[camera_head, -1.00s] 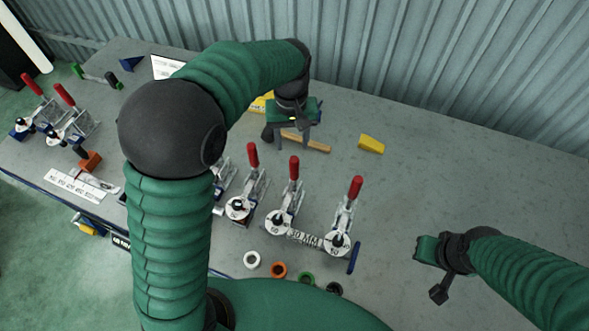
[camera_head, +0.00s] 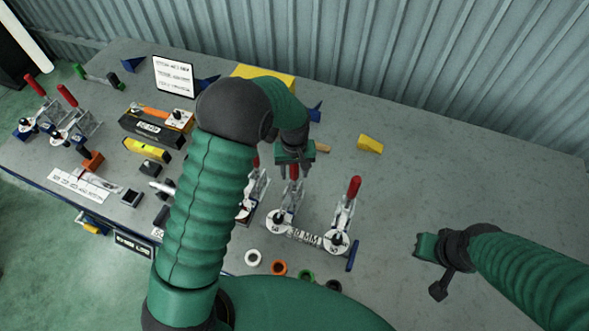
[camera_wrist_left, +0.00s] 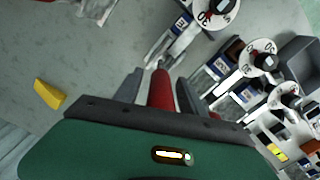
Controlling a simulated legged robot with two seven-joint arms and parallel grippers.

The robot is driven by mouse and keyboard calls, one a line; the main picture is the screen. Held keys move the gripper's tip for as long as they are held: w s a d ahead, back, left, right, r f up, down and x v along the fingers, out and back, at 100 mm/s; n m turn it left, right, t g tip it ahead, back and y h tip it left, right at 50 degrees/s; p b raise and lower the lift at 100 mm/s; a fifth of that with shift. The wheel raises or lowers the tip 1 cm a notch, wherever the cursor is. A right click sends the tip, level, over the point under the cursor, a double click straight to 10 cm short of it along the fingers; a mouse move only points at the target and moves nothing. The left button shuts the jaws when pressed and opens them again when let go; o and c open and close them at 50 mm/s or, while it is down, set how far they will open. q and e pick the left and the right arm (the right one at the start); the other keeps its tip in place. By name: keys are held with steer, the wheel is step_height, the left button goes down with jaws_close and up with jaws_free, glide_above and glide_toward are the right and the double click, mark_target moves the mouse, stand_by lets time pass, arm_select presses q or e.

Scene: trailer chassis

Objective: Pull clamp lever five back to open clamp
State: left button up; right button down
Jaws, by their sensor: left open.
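My left gripper (camera_head: 294,165) is open at the upright red lever (camera_head: 294,173) of the middle clamp in the front right row. In the left wrist view the red lever (camera_wrist_left: 161,90) lies between the two dark fingers, with a gap beside it. The clamp's round white dial (camera_head: 278,222) and metal frame show below. Another red-handled clamp (camera_head: 341,220) stands to its right, and one (camera_head: 250,195) to its left is partly hidden by my left arm. My right gripper (camera_head: 425,248) hangs at the right, away from the clamps; its jaw opening is unclear.
Two more red-handled clamps (camera_head: 62,122) stand at the far left. A yellow block (camera_head: 370,144) lies behind the row. Several coloured rings, one white (camera_head: 252,257), lie at the front. The table's right side is mostly clear.

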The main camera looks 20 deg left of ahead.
arm_select(q)
steer(key=shift+c, duration=0.5)
jaws_close()
stand_by(0.9)
